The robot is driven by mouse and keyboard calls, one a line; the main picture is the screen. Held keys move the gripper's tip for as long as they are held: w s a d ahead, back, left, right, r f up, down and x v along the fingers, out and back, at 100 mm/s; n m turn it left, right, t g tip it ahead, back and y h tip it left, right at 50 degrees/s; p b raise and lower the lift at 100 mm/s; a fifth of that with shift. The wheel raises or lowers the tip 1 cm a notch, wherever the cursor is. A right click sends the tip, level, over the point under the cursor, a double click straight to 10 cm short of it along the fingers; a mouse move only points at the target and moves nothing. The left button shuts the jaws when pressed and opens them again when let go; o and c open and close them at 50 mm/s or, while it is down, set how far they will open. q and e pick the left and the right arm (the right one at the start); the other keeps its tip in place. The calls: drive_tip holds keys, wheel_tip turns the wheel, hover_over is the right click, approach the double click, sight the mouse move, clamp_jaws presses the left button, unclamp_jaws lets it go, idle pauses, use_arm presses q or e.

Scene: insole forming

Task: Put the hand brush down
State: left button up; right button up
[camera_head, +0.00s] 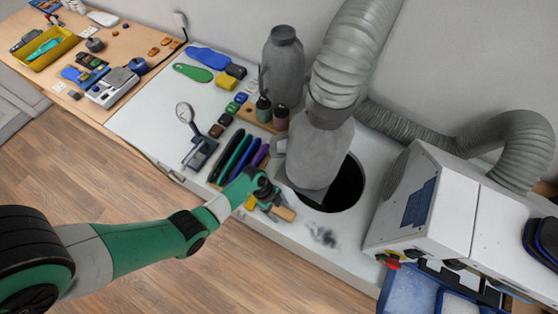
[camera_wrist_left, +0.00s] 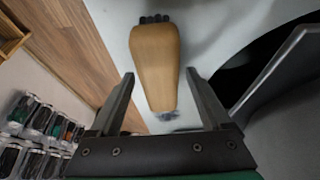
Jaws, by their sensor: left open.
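The hand brush has a tan wooden handle and shows in the head view (camera_head: 284,213) at the front edge of the white bench, just past my left gripper (camera_head: 268,202). In the left wrist view the brush (camera_wrist_left: 155,60) lies on the pale surface, with dark bristles at the top of the picture. My left gripper (camera_wrist_left: 160,78) is open, with one finger on each side of the handle's lower part. Gaps show between the fingers and the handle. My right gripper is not in view.
A round dark hole (camera_head: 345,190) in the white bench (camera_head: 150,125) lies beside the grey extraction hood (camera_head: 318,150). Dark pen-like tools (camera_head: 236,155) lie left of my gripper. A grey smudge (camera_head: 322,236) marks the bench right of the brush. A white machine (camera_head: 440,200) stands at right.

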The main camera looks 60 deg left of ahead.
use_arm(q)
drive_tip(key=p+v, duration=0.4)
drive_tip(key=v, duration=0.8)
drive_tip(key=shift+s, duration=0.25)
drive_tip(key=shift+a+f, duration=0.1)
